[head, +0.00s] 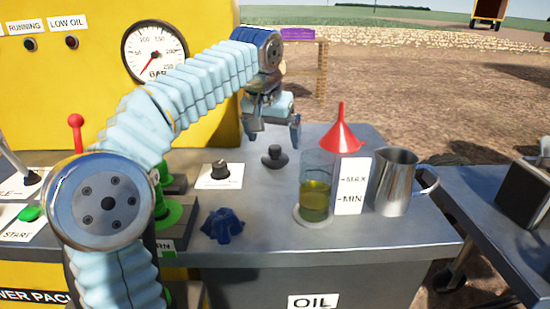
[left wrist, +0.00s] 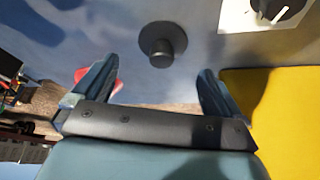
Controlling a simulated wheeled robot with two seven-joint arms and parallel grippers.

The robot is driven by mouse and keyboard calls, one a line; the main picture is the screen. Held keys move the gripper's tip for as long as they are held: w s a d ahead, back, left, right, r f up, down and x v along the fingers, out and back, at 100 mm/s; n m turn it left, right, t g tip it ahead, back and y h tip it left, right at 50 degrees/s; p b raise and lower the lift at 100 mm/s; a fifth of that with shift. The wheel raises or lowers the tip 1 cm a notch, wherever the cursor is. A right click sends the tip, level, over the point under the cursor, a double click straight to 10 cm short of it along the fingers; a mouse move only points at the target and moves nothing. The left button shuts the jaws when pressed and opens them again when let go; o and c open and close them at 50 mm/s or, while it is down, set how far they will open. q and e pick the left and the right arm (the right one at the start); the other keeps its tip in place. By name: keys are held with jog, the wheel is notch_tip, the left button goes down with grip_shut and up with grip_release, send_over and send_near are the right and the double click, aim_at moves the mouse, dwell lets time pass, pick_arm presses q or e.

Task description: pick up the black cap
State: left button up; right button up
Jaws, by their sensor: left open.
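The black cap (head: 274,156) is a small dark knob with a wider base on the grey bench top. In the left wrist view the cap (left wrist: 162,44) is beyond the fingertips, roughly between them in line. My left gripper (head: 272,138) is open and empty, a little above and behind the cap, fingers pointing down. In the left wrist view the gripper (left wrist: 155,80) shows its two fingers spread apart, not touching the cap. My right gripper is in neither view.
Right of the cap stand a glass of yellow oil (head: 315,190), a red funnel (head: 341,138), a MAX/MIN label (head: 351,186) and a metal jug (head: 395,182). A yellow panel (head: 90,90) rises behind.

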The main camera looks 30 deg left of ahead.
aim_at(274, 148)
pick_arm(q)
jog(key=x, duration=0.5)
jog(key=shift+s+f, duration=0.2)
jog(key=shift+f, duration=0.15)
